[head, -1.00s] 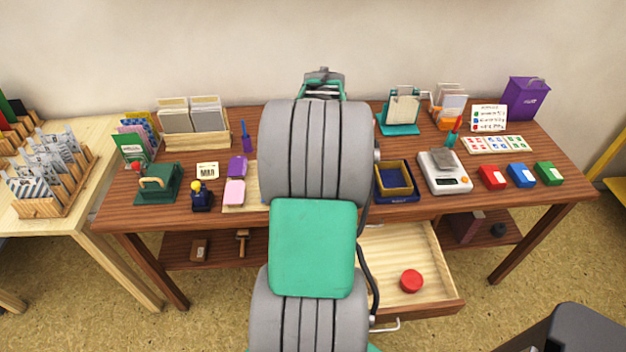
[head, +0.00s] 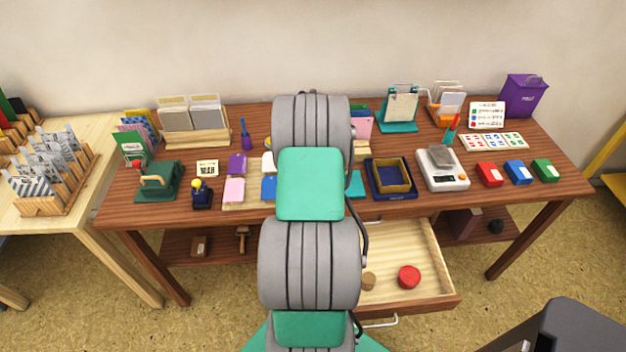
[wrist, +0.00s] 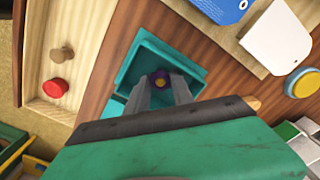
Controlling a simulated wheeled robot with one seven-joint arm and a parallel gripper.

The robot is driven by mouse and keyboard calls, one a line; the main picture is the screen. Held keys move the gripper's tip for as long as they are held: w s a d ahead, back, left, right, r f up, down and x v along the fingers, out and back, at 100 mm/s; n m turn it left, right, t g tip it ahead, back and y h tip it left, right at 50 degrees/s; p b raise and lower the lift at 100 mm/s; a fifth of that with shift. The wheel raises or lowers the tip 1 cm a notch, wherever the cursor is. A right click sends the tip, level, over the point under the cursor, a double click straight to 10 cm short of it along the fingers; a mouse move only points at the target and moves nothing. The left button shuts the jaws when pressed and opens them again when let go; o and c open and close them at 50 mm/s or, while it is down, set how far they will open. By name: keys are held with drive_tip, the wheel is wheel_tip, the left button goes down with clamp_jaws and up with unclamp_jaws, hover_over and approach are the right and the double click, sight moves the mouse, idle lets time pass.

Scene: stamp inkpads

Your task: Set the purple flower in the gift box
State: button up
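The purple flower (wrist: 160,79), dark with a yellow centre, sits between the fingertips of my gripper (wrist: 161,84) in the wrist view. The fingers appear shut on it, though their contact is hard to make out. The teal gift box (wrist: 191,66) is open directly beneath, and the flower shows against its dark inside. Its height relative to the rim cannot be told. In the head view, a teal edge of the box (head: 356,185) shows just right of my arm, which hides the gripper and flower.
An open drawer (head: 437,268) at the table's front holds a red round item (head: 409,277) and a small wooden knob (head: 369,281). A navy tray (head: 409,192) stands right of the box. A white scale (head: 447,175) is farther right.

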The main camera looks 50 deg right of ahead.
drive_tip(key=shift+o, duration=0.9)
drive_tip(key=shift+r, duration=0.35)
wheel_tip(320, 180, up, 12)
drive_tip(key=w+a+r+n, duration=0.2)
drive_tip(key=w+a+n, duration=0.1)
drive_tip(key=a, duration=0.4)
drive_tip(key=w+a+r+n, duration=0.2)
drive_tip(key=w+a, duration=0.1)
drive_tip(key=a, duration=0.3)
drive_tip(key=s+a+n+t, duration=0.1)
drive_tip(key=a+n, duration=0.3)
drive_tip(key=a, duration=0.5)
drive_tip(key=s+a+n+t, duration=0.1)
drive_tip(key=s+a+n, duration=0.3)
drive_tip(key=a, duration=0.6)
drive_tip(key=s+a+n+t, duration=0.1)
drive_tip(key=s+a+n, duration=0.1)
drive_tip(key=a+n, duration=0.4)
drive_tip(key=a, duration=0.3)
drive_tip(key=shift+s+a+f+b, duration=0.15)
drive_tip(key=shift+s+b, duration=0.15)
drive_tip(key=shift+b, duration=0.1)
